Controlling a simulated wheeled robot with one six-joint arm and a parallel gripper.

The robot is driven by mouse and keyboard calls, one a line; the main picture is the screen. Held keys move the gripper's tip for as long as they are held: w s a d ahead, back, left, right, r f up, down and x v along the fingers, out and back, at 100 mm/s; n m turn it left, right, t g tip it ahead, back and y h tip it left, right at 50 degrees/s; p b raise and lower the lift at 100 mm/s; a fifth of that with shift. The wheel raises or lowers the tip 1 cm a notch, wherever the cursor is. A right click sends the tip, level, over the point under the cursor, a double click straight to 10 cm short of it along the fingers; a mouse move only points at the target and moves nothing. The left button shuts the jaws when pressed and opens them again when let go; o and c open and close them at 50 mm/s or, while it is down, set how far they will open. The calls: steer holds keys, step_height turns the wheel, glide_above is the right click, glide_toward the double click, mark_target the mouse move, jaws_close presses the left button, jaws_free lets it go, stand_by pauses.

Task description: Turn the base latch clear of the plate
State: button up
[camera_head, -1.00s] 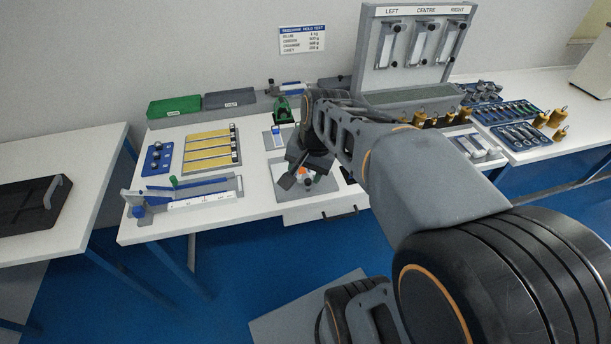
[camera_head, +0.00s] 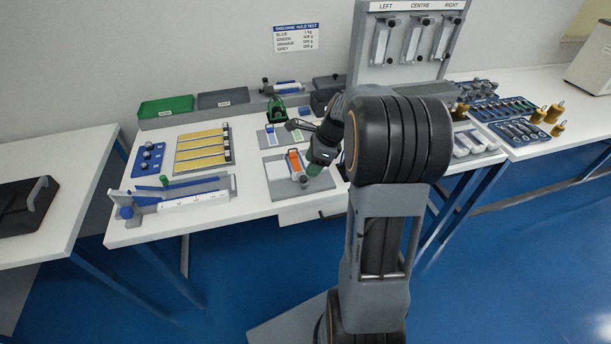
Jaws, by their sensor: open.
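A grey plate (camera_head: 280,183) lies on the middle table near its front edge. A small white device with an orange part (camera_head: 294,161) stands on it. I cannot make out a separate base latch at this size.
Yellow strips (camera_head: 203,150) and a blue-and-white gauge (camera_head: 180,195) lie to the left. A tall grey panel (camera_head: 405,75) stands at the back right. My arm hides part of the table's right half.

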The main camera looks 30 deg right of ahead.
mark_target(304, 177)
steer(key=shift+x, duration=2.75)
steer(key=shift+c, duration=0.2)
steer(key=shift+d, duration=0.1)
steer(key=c, duration=0.9)
